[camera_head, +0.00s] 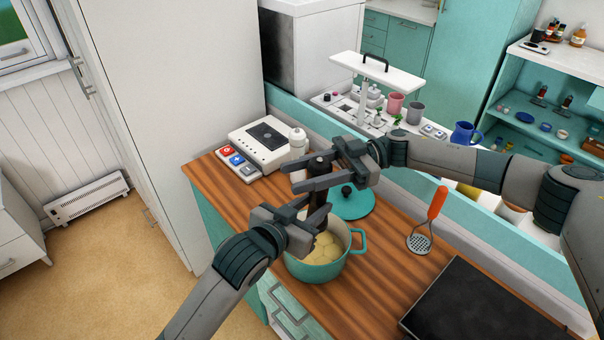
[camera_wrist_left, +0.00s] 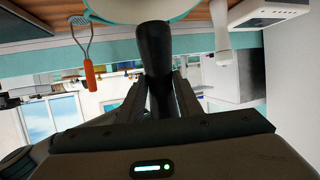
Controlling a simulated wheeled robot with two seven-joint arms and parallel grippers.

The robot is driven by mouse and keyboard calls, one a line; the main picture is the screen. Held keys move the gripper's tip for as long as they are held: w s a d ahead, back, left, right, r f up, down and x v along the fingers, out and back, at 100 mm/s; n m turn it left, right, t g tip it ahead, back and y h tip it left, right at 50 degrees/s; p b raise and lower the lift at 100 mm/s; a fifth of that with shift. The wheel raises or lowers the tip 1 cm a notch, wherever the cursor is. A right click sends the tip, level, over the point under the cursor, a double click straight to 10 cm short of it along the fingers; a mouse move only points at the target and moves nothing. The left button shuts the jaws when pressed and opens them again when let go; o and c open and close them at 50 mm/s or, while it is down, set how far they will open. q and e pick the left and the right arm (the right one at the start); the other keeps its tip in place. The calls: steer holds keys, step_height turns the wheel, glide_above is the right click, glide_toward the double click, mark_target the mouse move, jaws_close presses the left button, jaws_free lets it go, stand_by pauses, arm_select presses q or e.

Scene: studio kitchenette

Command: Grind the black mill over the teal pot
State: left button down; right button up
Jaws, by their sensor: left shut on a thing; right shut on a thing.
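The black mill (camera_head: 318,162) is upright above the teal pot (camera_head: 318,272), which stands on the wooden counter with pale yellowish lumps inside. My left gripper (camera_head: 317,206) is shut on the mill's lower part. My right gripper (camera_head: 292,177) is shut on the mill's upper part, just above the left one. In the left wrist view the dark mill (camera_wrist_left: 155,62) is between my left fingers, and the pot's rim (camera_wrist_left: 185,12) shows at the top edge. The mill's bottom end is partly hidden by my left gripper in the head view.
The teal lid (camera_head: 352,207) lies behind the pot. An orange-handled masher (camera_head: 420,241) and a dark hob (camera_head: 480,305) are to its right. A white bottle (camera_head: 298,141), a white device (camera_head: 262,147) and a coloured button panel (camera_head: 237,164) are behind left. Bare wood lies between pot and hob.

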steer(key=shift+w+m+t, duration=0.1)
steer(key=shift+m+t, duration=0.3)
steer(key=shift+t, duration=0.2)
steer(key=m+t, duration=0.1)
steer(key=t, duration=0.1)
steer(key=w+m+t+y, duration=0.1)
steer(key=m+t, duration=0.1)
steer(key=t, duration=0.1)
steer(key=shift+a+m+y, duration=0.2)
steer(key=shift+m+y, duration=0.1)
steer(key=m+t, duration=0.1)
steer(key=t, duration=0.2)
steer(key=w+m+t, duration=0.1)
steer(key=m+t, duration=0.1)
steer(key=shift+t, duration=0.4)
steer(key=m+t+h, duration=0.1)
steer(key=m+t, duration=0.1)
steer(key=w+m+t+h, duration=0.1)
steer(key=m+t+h, duration=0.1)
steer(key=t, duration=0.1)
steer(key=m+t+h, duration=0.1)
steer(key=t, duration=0.1)
steer(key=shift+w+d+m, duration=0.35)
steer(key=shift+m, duration=0.05)
steer(key=shift+w+d+r+m+t+h, duration=0.15)
steer(key=shift+m+t+h, duration=0.15)
steer(key=shift+t+h, duration=0.25)
steer(key=shift+d, duration=0.1)
steer(key=o, duration=1)
steer(key=shift+o, duration=0.2)
